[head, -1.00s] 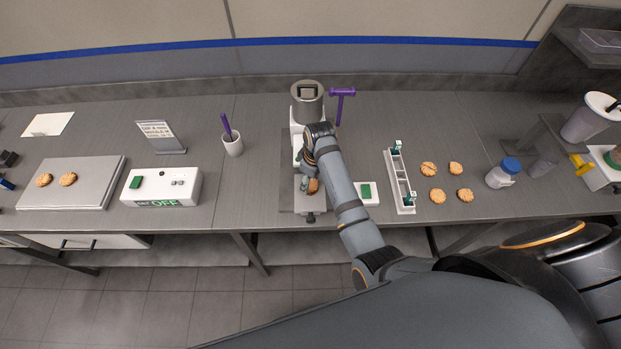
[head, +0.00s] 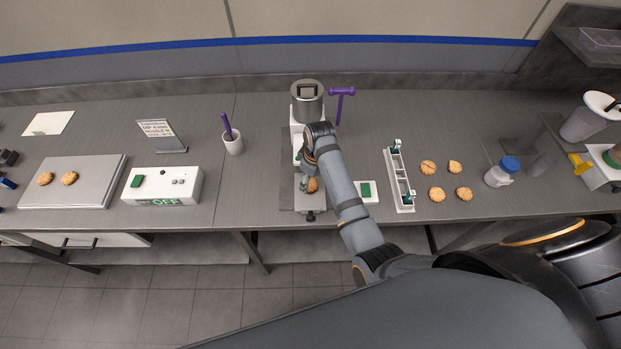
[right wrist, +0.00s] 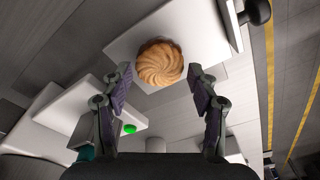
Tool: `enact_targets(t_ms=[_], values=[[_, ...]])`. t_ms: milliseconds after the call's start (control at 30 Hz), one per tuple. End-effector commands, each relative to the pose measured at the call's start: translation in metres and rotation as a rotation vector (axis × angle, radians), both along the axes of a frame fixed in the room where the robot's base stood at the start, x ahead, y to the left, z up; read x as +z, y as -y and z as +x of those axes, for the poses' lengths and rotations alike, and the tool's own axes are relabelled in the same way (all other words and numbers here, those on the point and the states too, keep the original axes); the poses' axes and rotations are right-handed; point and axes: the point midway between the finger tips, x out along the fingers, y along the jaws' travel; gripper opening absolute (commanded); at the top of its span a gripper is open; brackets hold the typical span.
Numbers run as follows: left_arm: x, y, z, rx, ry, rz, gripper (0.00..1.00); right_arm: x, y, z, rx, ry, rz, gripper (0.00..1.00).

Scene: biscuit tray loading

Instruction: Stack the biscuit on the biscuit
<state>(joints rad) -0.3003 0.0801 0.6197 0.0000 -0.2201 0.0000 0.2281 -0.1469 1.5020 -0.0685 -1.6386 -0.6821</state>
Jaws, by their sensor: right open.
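A swirled golden biscuit (right wrist: 160,65) lies on a white plate (right wrist: 198,32) in the right wrist view. A darker brown rim shows at its left edge; I cannot tell whether that is a second biscuit beneath. My right gripper (right wrist: 161,84) is open, its fingertips apart at the near left and right of the biscuit, not visibly touching it. In the head view the biscuit (head: 313,186) is partly hidden by my right gripper (head: 304,182), over the plate of the press-like device (head: 307,106). My left gripper is not in view.
Several loose biscuits (head: 437,194) lie right of a narrow white rack (head: 402,184). A white box with a green button (head: 366,197) stands beside my right arm. Two biscuits (head: 69,178) lie on a grey tray (head: 85,197) at the left. A purple-handled tool (head: 341,91) stands behind.

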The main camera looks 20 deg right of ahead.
Motion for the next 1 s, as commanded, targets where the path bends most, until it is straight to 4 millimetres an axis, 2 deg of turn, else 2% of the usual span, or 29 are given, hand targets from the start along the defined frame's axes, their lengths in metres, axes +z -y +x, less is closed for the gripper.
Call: enact_targets(t_ms=[300, 600, 967, 1000], values=[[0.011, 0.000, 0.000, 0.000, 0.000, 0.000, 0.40, 0.021, 0.000, 0.000, 0.000, 0.001, 0.000, 0.60], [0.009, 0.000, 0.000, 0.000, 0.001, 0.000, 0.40, 0.037, 0.000, 0.001, 0.000, 0.002, 0.001, 0.60], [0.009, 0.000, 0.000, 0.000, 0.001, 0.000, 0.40, 0.041, 0.000, 0.000, 0.000, 0.001, 0.001, 0.60], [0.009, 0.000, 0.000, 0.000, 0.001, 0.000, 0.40, 0.041, 0.000, 0.000, 0.000, 0.001, 0.001, 0.65]])
